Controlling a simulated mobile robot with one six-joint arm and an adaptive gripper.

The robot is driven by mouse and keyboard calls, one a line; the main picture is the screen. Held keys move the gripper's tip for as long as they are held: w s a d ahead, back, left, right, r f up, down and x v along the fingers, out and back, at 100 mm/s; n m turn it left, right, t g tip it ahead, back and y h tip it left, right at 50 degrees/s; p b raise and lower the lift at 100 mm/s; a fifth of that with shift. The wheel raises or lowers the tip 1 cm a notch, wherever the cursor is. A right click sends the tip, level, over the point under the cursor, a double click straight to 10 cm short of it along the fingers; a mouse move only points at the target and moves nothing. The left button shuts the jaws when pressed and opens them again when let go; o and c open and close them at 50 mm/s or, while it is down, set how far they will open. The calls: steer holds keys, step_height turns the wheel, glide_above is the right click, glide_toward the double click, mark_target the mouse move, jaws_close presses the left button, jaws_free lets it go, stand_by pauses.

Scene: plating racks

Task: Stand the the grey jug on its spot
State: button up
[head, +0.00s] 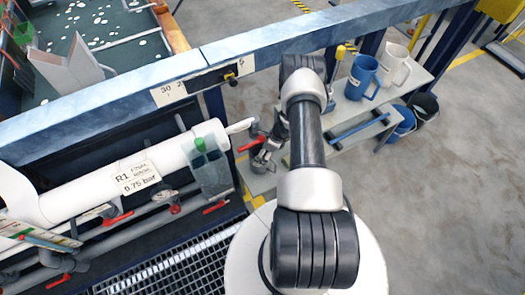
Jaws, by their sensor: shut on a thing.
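My arm reaches from the white round base toward the bench and folds down at its far end. My gripper (267,146) shows only in part, low behind the arm, left of the small shelf. It is shut on a grey thing (262,163) that seems to be the grey jug; it is small, dark and partly hidden, so its tilt and any contact below are unclear. A blue jug (361,78) and a pale, whitish jug (394,65) stand upright on the shelf (345,107). No marked spot for the grey jug can be made out.
A white pipe (95,188) with red-handled valves and a clear greenish beaker (208,170) lie left of my gripper. A blue-grey rail (225,52) crosses behind. Blue and black buckets (424,106) stand below the shelf.

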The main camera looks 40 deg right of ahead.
steer(key=shift+f+b, duration=0.45)
steer(key=shift+f, duration=0.2)
steer(key=o, duration=1.6)
steer(key=shift+r, duration=0.1)
steer(key=p+v, duration=0.4)
steer(key=v, duration=0.4)
steer(key=shift+r, duration=0.35)
